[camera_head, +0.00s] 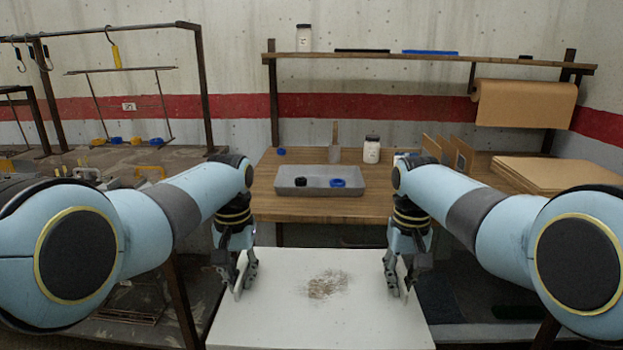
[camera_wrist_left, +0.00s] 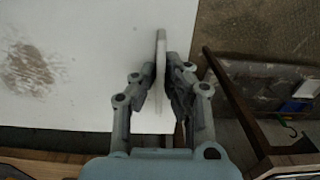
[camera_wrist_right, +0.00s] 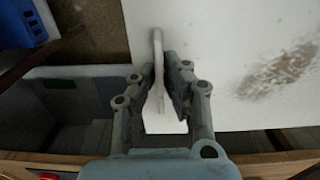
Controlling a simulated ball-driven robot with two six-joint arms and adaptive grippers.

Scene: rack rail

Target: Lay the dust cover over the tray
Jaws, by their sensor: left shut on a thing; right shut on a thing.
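The dust cover appears to be a flat white panel (camera_head: 320,320) with a brown smudge, level in front of the wooden table. A grey tray (camera_head: 320,190) lies on the table beyond it, holding a black round piece (camera_head: 300,182) and a blue ring-like piece (camera_head: 338,183). My left gripper (camera_head: 243,275) is shut on a thin upright white piece at the panel's left side, seen in the left wrist view (camera_wrist_left: 161,55). My right gripper (camera_head: 400,275) is shut on a similar piece at the right side, seen in the right wrist view (camera_wrist_right: 157,60). Their joins to the panel are unclear.
Stacked brown boards (camera_head: 560,172) lie at the right. A shelf (camera_head: 420,60) with a brown paper roll (camera_head: 525,103) is above. The table front is clear.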

